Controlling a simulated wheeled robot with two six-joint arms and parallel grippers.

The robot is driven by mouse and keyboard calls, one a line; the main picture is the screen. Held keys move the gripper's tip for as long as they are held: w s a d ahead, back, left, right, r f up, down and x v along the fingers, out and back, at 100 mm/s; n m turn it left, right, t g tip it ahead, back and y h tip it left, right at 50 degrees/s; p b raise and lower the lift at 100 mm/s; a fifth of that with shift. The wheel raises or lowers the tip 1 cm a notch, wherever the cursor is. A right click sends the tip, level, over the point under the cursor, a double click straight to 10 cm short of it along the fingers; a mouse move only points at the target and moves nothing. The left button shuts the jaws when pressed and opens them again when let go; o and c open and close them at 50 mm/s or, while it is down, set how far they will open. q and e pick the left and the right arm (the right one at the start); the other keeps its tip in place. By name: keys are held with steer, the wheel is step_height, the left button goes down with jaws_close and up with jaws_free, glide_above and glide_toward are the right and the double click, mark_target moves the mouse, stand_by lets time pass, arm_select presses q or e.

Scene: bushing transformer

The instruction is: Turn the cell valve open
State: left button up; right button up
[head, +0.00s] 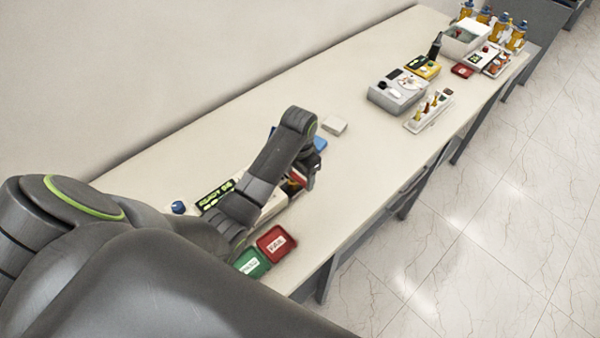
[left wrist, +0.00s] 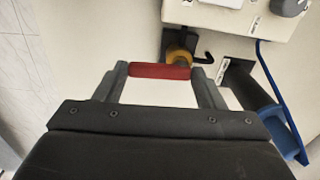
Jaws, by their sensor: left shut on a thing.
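The cell valve shows in the left wrist view as a red handle (left wrist: 160,71) in front of a brass-coloured fitting (left wrist: 180,52) at the edge of a pale box (left wrist: 228,24). My left gripper (left wrist: 162,75) is shut on the red handle, with one finger at each end of it. In the head view my left gripper (head: 304,175) is at the middle of the bench, and it and my arm hide most of the valve. My right gripper is not in view.
The long pale bench (head: 240,115) runs along the wall. A red tray (head: 275,243) and a green tray (head: 251,263) lie near its front edge. A lit display (head: 215,194) stands beside my arm. In the wrist view a blue-handled tool (left wrist: 283,135) lies at right.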

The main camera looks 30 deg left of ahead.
arm_select(q)
steer(key=shift+r+m, duration=0.1)
steer(key=shift+m, duration=0.2)
stand_by(0.4)
steer(key=o, duration=1)
